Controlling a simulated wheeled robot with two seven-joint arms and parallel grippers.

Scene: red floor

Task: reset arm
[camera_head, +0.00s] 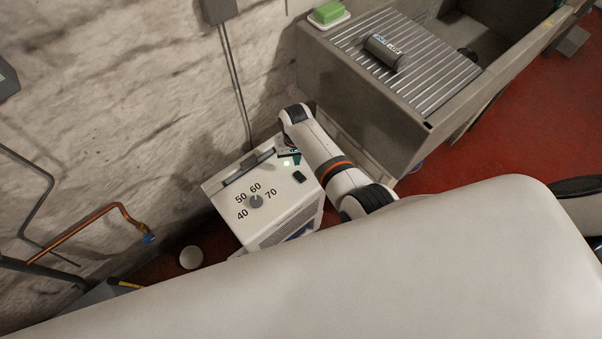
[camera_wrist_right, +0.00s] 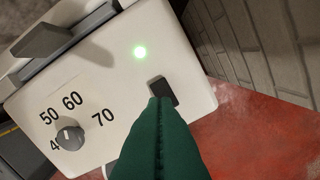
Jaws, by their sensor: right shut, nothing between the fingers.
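My right arm reaches from the large pale surface of my own body toward a white box-shaped appliance (camera_head: 225,190). My right gripper (camera_head: 295,156) is at the box's far right side, partly hidden by its own wrist. In the wrist view, its green fingers (camera_wrist_right: 157,104) are shut together with nothing between them. Their tips overlap the lower part of a black switch (camera_wrist_right: 163,90) on the appliance's top; I cannot tell whether they touch it. A green light (camera_wrist_right: 139,52) glows beside the switch. A grey dial (camera_wrist_right: 70,137) sits among the numbers. My left gripper is not in view.
A grey sink unit (camera_head: 375,120) with a ridged drainboard stands at the upper right. A dark can (camera_head: 386,53) lies on it, and a green sponge (camera_head: 328,12) sits at its corner. A stone wall (camera_head: 110,100) and a copper pipe (camera_head: 85,225) bound the left. Red floor (camera_head: 500,140) is open at right.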

